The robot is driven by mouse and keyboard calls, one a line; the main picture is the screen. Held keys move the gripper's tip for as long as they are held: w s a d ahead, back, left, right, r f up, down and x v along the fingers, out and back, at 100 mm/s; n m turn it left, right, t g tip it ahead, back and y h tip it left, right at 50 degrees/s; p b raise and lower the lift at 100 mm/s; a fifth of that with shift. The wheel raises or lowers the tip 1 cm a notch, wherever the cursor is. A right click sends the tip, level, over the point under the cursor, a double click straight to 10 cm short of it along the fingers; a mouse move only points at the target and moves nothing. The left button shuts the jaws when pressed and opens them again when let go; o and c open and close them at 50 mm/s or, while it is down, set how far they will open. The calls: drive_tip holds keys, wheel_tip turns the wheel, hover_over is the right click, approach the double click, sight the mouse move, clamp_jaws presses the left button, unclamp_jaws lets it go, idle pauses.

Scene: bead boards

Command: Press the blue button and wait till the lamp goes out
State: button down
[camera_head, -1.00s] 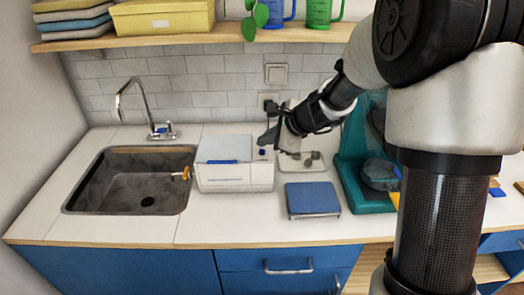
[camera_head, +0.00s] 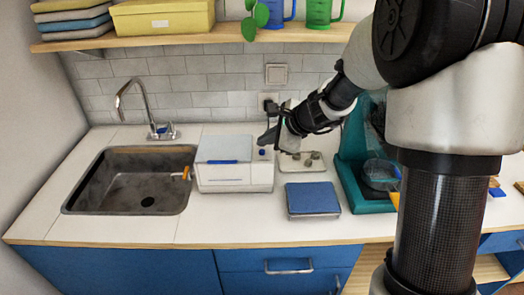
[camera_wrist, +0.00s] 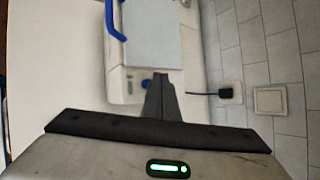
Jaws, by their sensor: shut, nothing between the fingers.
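A white box-shaped machine (camera_head: 235,178) with a grey lid and a blue handle (camera_head: 222,162) stands on the counter right of the sink. Its blue button (camera_head: 262,152) is on the right part of its top front. My gripper (camera_head: 266,138) is shut and empty, just above and behind the button in the head view. In the wrist view, the blue button (camera_wrist: 147,84) shows just left of my shut fingers (camera_wrist: 160,78). I cannot tell whether they touch it. No lit lamp can be made out on the machine.
A sink (camera_head: 130,180) with a tap lies to the left. A blue-topped flat device (camera_head: 312,199) stands in front right, a small tray (camera_head: 301,168) behind it, and a teal appliance (camera_head: 358,170) further right. A shelf (camera_head: 200,38) runs above. Counter in front of the machine is clear.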

sight(265, 155)
drive_tip(key=shift+f, duration=0.1)
drive_tip(key=shift+f+b, duration=0.35)
drive_tip(key=shift+b, duration=0.15)
drive_tip(key=shift+f+b, duration=0.35)
drive_tip(key=shift+b, duration=0.1)
idle(0.5)
drive_tip(key=shift+r, duration=0.1)
idle(0.3)
drive_tip(key=shift+r+p, duration=0.65)
drive_tip(key=shift+r, duration=0.05)
drive_tip(key=shift+r, duration=0.1)
wheel_tip(265, 155, up, 5)
drive_tip(key=p, duration=0.4)
idle(0.5)
